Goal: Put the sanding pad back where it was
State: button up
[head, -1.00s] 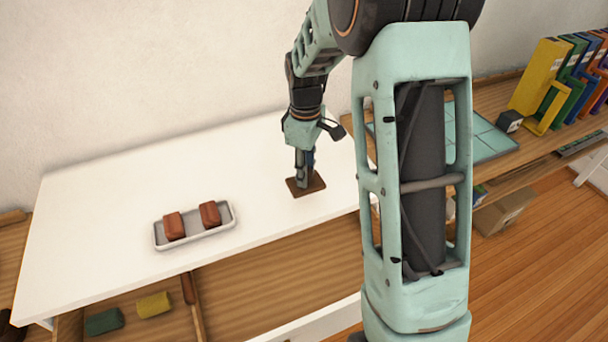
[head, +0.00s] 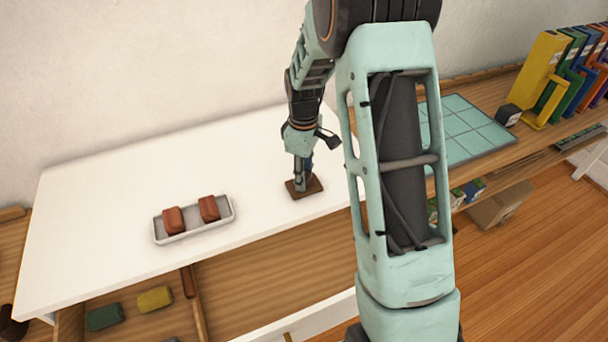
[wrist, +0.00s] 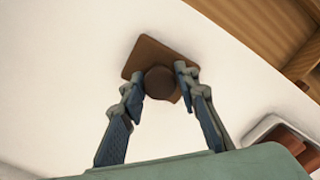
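What I take to be the sanding pad is a flat brown square with a dark round knob on top (wrist: 160,82). It lies at the right part of the white tabletop, and it also shows in the head view (head: 313,187). My gripper (wrist: 160,76) points down over it, one finger on each side of the knob. The fingers sit close against the knob and appear shut on it; the exact contact is hard to see. In the head view my gripper (head: 301,181) stands right at the pad. The pad appears flat on or very near the tabletop.
A pale tray (head: 195,232) with two reddish-brown blocks stands left of the pad. Green (head: 104,317) and yellow (head: 155,299) blocks lie below the front edge. A teal gridded mat (head: 470,135) and coloured binders (head: 545,80) are at right. The white tabletop (head: 95,220) is clear at left.

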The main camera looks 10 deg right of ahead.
jog(key=shift+o, duration=1.3)
jog(key=shift+r, duration=0.15)
notch_tip(320, 180, up, 12)
